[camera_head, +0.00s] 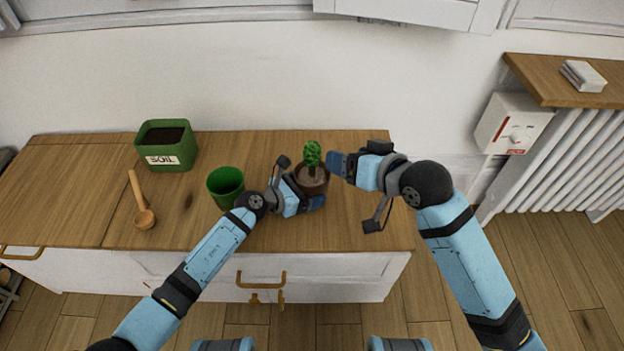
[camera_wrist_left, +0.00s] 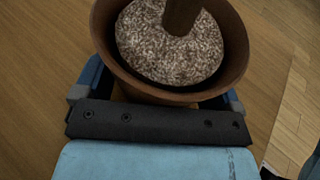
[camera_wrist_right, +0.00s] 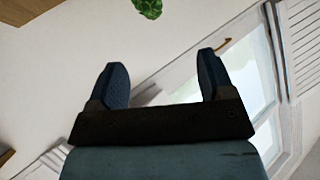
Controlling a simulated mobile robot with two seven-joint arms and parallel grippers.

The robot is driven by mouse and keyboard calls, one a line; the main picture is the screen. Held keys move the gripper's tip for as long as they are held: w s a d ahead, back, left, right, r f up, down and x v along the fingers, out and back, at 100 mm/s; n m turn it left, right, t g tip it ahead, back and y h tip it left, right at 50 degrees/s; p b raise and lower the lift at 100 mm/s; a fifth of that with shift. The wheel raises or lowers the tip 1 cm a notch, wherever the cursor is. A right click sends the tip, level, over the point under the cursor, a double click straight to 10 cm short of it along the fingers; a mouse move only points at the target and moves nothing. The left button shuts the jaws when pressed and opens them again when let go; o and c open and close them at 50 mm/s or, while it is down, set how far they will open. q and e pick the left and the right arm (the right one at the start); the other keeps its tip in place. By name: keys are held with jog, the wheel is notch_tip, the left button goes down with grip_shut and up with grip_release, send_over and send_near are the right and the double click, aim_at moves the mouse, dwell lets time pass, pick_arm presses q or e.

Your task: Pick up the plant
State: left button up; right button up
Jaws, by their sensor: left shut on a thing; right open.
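The plant (camera_head: 312,153) is a small green cactus-like plant in a brown pot (camera_head: 314,190) with pale grainy soil, upright near the counter's right end. My left gripper (camera_head: 314,201) is shut on the pot from the left and front. In the left wrist view the pot (camera_wrist_left: 238,40) sits between the fingers; only the stem's base (camera_wrist_left: 182,14) shows there. My right gripper (camera_head: 338,164) is beside the plant on its right, apparently above pot height. In the right wrist view its fingers (camera_wrist_right: 160,85) are open and empty, and the green plant top (camera_wrist_right: 148,8) shows at the upper edge.
A white wall stands behind. A shelf and radiator (camera_head: 570,165) are at the right.

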aim_at(313, 144)
jog(key=w+a+r+n+g+h, duration=0.1)
jog(key=w+a+r+g+h, duration=0.3)
jog(key=w+a+g+h, duration=0.25)
jog(key=shift+g+h, duration=0.25)
jog(key=x, duration=1.2)
jog(key=shift+w+d+f, duration=0.1)
jog(key=shift+d, duration=0.15)
grip_shut()
